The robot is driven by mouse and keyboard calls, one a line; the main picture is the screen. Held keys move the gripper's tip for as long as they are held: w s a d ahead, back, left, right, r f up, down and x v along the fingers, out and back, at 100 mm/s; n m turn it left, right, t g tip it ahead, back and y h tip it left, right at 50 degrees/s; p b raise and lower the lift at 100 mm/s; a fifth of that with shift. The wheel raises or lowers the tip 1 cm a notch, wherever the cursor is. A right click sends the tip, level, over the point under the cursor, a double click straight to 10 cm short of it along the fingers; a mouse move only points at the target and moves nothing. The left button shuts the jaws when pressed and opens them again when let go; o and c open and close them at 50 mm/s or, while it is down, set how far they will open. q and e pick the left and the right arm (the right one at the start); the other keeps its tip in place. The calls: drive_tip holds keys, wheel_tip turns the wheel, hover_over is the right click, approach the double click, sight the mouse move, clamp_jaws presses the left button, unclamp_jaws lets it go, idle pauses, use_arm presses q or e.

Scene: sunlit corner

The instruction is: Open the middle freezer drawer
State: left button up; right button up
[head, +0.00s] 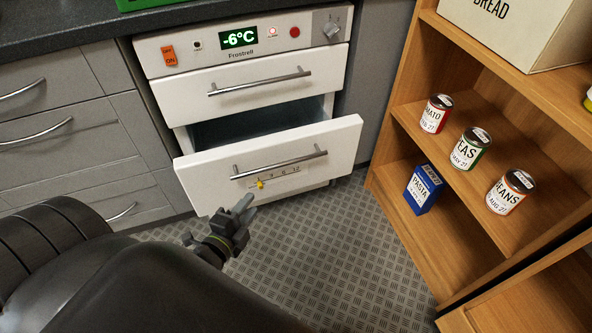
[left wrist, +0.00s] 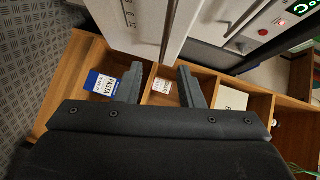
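The white freezer (head: 150,55) has its top drawer (head: 250,90) shut. The drawer below it, the middle drawer (head: 215,180), is pulled well out, and its dark inside shows behind the front. Its bar handle (head: 280,165) is on the front, above a printed scale with a yellow pointer (head: 261,184). My left gripper (head: 238,214) is just below and in front of that drawer front, apart from the handle. In the left wrist view its fingers (left wrist: 160,80) are spread with nothing between them, and the drawer front (left wrist: 150,25) is beyond them. My right gripper is out of view.
A wooden shelf (head: 410,115) on the right holds several cans, a blue pasta box (head: 423,190) and a bread box (head: 515,30). Grey cabinets (head: 65,125) stand left. The metal floor (head: 340,250) between freezer and shelf is clear.

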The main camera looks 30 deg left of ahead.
sight(282, 164)
use_arm(q)
drive_tip(key=w, duration=0.5)
drive_tip(key=w+f, duration=0.1)
drive_tip(key=w, duration=0.5)
drive_tip(key=w+a, duration=0.1)
drive_tip(key=w, duration=0.5)
drive_tip(key=shift+w+f, duration=0.15)
drive_tip(key=shift+f, duration=0.2)
clamp_jaws()
